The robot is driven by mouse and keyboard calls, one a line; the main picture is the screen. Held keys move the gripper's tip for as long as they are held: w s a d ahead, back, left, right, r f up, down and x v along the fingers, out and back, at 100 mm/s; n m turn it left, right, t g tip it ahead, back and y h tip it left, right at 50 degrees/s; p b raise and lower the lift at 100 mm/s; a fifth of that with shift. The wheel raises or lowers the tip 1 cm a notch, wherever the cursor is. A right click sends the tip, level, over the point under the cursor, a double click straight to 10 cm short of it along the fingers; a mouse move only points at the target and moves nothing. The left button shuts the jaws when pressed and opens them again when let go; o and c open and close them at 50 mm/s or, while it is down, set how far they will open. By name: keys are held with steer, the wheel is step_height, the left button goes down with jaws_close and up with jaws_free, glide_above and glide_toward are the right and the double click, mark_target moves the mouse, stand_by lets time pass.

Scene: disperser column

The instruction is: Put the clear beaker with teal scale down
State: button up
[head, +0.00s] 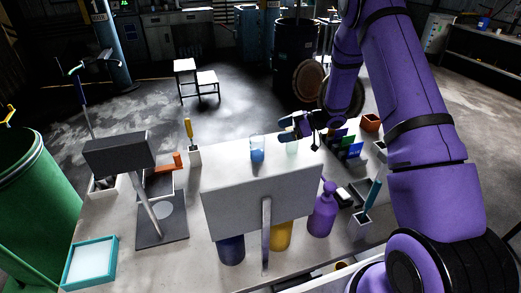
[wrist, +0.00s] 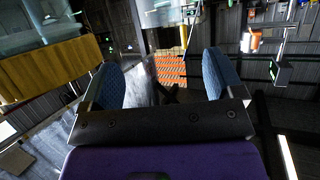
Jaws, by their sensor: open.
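A clear beaker (head: 292,147) with a faint pale-green tint stands on the bench, just behind the grey panel's top edge; its lower part is hidden by the panel. A teal scale is too small to make out. My gripper (head: 300,124) is just above and behind this beaker in the head view. In the wrist view, my gripper (wrist: 168,88) has its two blue-padded fingers wide apart, with nothing held between them. A second clear beaker (head: 257,148) with blue in its lower part stands to the left.
The grey panel (head: 262,197) on a stand blocks part of the bench. A purple bottle (head: 322,211) stands to its right. Coloured items (head: 346,143) lie right of my gripper. Bench around the blue beaker is clear.

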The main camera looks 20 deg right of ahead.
mark_target(257, 138)
steer(key=x, duration=1)
steer(key=shift+a+f, duration=0.2)
steer(key=c, duration=1.4)
steer(key=shift+r, duration=0.1)
